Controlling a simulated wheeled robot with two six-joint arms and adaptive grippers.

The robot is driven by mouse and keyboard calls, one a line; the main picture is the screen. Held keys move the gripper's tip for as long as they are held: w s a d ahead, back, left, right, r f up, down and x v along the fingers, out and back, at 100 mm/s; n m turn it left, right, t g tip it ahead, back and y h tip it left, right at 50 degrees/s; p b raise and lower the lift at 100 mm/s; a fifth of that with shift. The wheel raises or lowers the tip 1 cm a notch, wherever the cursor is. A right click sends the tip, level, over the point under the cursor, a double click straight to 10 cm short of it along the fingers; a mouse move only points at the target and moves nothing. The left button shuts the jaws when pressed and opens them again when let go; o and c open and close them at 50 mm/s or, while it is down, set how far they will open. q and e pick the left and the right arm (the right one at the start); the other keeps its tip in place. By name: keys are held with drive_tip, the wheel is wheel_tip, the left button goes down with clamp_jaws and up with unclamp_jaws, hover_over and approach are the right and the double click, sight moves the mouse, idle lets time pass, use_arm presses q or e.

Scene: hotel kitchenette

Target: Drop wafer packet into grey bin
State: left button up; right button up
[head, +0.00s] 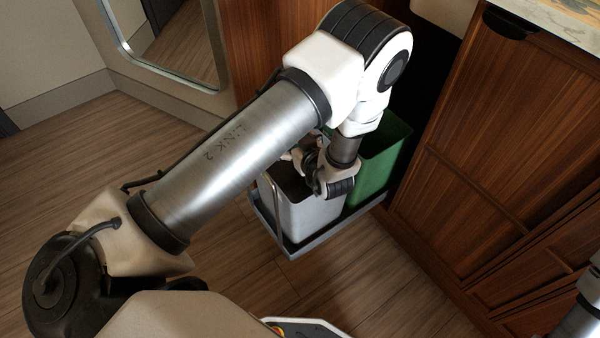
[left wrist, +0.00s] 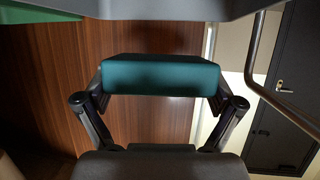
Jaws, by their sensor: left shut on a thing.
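The wafer packet (left wrist: 160,74) shows in the left wrist view as a teal block. It spans the space between the fingertips of my left gripper (left wrist: 160,88), which is shut on it. In the head view my left wrist is over the grey bin, and the arm hides much of the gripper; I cannot make out the packet there. The grey bin (head: 314,216) stands beside the green bin, its opening partly covered by my arm. A grey edge crosses the top of the left wrist view. My right gripper is not in view.
The green bin (head: 376,166) stands right of the grey one. Both sit in a dark pull-out frame (head: 292,248) at the open cabinet. A wooden cabinet front (head: 490,150) is close on the right. Open floor (head: 225,275) lies to the left.

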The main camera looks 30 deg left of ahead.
use_arm(q)
drive_tip(key=o, duration=0.9)
drive_tip(key=shift+c, duration=0.2)
drive_tip(key=shift+r, duration=0.1)
wheel_tip(320, 180, up, 10)
drive_tip(key=shift+f, duration=0.1)
